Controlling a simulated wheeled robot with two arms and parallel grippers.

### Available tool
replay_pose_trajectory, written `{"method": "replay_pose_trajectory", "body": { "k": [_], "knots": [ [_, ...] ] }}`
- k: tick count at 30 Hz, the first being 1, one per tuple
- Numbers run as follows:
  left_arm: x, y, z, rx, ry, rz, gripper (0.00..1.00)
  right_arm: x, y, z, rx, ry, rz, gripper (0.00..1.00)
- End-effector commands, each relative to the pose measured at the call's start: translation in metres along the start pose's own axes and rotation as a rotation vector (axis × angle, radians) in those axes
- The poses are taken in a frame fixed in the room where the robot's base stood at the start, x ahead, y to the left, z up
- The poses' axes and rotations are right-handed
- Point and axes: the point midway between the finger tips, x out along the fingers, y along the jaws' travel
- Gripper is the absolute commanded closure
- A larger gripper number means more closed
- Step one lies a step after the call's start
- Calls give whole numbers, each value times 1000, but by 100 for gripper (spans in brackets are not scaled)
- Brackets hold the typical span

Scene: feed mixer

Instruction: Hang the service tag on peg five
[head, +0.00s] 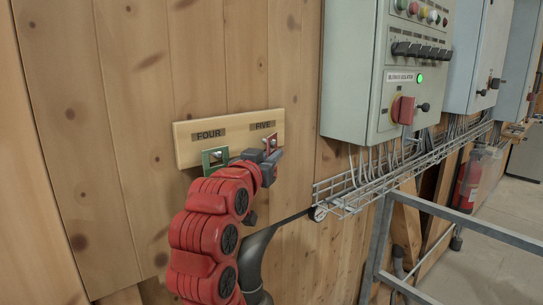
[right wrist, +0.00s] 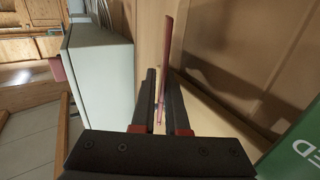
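The red service tag (head: 270,142) is at the peg under the FIVE label on a pale wooden board (head: 235,132). The peg's end shows at the tag's upper opening. My right gripper (head: 270,156) is just below and beside the tag, partly covering it. In the right wrist view the tag (right wrist: 167,40) is seen edge-on, running between the two fingers (right wrist: 160,85). A narrow gap shows beside it, so the fingers look slightly open around it. Whether they touch it is unclear. My left gripper is out of view.
A green tag (head: 208,163) hangs under the FOUR label, close left of my right arm; it also shows in the right wrist view (right wrist: 299,150). A grey control cabinet (head: 352,75) and wire tray (head: 375,175) are to the right. A metal rail (head: 440,210) stands lower right.

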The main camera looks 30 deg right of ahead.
Motion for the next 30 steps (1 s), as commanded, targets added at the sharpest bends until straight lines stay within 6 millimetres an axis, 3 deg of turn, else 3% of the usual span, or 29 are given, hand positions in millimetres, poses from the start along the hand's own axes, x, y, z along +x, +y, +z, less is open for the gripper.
{"method": "replay_pose_trajectory", "body": {
  "k": [19,23,30],
  "knots": [
    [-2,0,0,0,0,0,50,-5,-6,2,-4,-2,-16,60],
    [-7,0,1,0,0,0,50,-23,-7,3,-4,-1,-20,60],
    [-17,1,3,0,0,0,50,-82,-2,1,0,4,-14,60]
  ]
}}
